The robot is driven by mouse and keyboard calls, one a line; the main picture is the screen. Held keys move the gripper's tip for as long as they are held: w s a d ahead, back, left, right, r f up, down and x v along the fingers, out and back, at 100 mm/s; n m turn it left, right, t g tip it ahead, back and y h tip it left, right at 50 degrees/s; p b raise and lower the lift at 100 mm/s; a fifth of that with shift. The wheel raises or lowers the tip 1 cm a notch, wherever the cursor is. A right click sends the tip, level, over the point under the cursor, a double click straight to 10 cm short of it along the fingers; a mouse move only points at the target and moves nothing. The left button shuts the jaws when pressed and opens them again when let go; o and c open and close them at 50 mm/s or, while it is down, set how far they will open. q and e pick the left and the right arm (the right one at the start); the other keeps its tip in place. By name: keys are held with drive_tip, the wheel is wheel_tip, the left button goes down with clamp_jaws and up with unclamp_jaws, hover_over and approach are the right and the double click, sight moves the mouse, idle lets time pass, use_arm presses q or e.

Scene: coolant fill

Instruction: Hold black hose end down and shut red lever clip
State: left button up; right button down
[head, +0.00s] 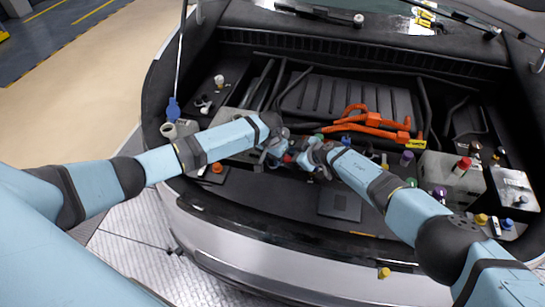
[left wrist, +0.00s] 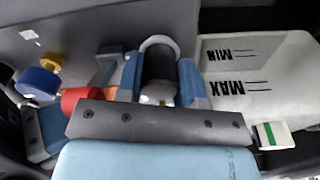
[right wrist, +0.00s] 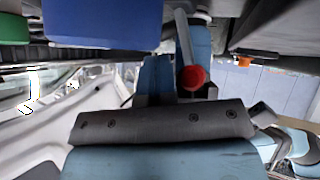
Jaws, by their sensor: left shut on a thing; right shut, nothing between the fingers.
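The black hose end (left wrist: 160,65) stands between the two fingers of my left gripper (left wrist: 160,88), which is shut on it, in the left wrist view. A silvery fitting shows at its near end. In the head view my left gripper (head: 274,156) is at the middle of the engine bay, close to my right gripper (head: 314,157). The red lever clip shows as a red tip (right wrist: 192,77) on a grey rod in the right wrist view, beside the fingers of my right gripper (right wrist: 165,85), which is shut and empty. I cannot tell whether they touch. The red part (left wrist: 82,100) also shows in the left wrist view.
A white reservoir marked MIN and MAX (left wrist: 255,75) stands right beside my left gripper. Orange cables (head: 365,122) lie behind the grippers. A grey box with a red cap (head: 463,163) is at the right. A large blue cap (right wrist: 100,20) hangs over my right gripper's view.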

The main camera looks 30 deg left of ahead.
use_arm(q)
drive_tip(key=shift+d, duration=0.1)
use_arm(e)
drive_tip(key=shift+s+a+f, duration=0.15)
drive_tip(key=shift+a+f, duration=0.15)
drive_tip(key=shift+s, duration=0.15)
